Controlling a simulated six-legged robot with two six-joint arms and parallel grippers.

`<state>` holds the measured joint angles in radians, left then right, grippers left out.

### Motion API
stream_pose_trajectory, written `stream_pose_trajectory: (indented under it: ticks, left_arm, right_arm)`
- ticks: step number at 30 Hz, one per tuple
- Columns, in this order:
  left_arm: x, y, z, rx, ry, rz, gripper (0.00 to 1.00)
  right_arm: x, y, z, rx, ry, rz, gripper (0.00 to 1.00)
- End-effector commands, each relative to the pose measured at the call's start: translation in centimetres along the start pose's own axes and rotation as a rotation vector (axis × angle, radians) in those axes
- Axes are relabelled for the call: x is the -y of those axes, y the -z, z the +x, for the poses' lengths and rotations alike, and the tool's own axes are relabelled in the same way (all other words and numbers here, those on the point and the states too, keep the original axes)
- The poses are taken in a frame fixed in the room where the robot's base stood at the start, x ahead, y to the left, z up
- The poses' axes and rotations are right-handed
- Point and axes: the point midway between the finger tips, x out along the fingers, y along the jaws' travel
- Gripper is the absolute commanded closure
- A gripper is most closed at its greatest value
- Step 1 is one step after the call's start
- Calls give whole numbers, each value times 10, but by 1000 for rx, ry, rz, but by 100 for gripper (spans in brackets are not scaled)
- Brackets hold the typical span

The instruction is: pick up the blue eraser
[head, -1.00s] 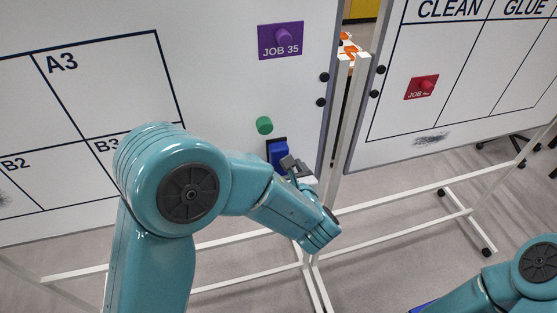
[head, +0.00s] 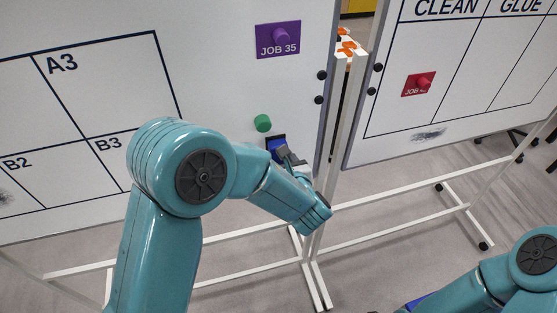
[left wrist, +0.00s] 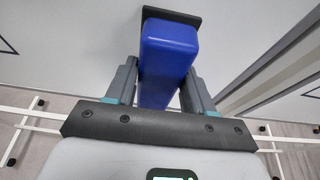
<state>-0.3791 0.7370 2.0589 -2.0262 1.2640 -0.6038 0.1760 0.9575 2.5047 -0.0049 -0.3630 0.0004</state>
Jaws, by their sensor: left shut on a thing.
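The blue eraser (head: 275,143) is on the left whiteboard, low near its right edge, with a dark backing at its board side. It fills the middle of the left wrist view (left wrist: 168,58) as a blue block. My left gripper (head: 283,153) is at the eraser, its two fingers on either side of the block; in the left wrist view the gripper (left wrist: 160,85) is shut on it. The dark backing (left wrist: 170,16) is at the far end of the block, and I cannot tell whether it touches the board. My right gripper is out of view; only part of that arm shows at lower right.
A green magnet (head: 263,123) sits just above the eraser. A purple JOB 35 tag (head: 278,39) is higher up. The right whiteboard (head: 455,95) carries a red tag (head: 418,84) and a dark smudge. White stand rails (head: 400,200) run below the boards.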

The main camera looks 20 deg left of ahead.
Motion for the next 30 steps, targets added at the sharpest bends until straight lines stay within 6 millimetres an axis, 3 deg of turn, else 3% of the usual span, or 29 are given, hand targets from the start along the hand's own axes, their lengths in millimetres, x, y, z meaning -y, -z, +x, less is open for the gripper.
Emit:
stream_pose_trajectory:
  ticks: [7, 18, 24, 30]
  left_arm:
    - [2, -10, -31, 3, 6, -1, 79]
    - [1, -22, -129, 3, 5, -3, 79]
    - [0, -26, -154, 2, 2, -2, 79]
    - [0, -27, -158, 0, -14, -6, 79]
  right_arm:
    - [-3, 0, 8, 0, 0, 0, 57]
    - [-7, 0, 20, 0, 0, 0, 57]
    - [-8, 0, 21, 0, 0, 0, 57]
    - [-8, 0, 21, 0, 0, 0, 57]
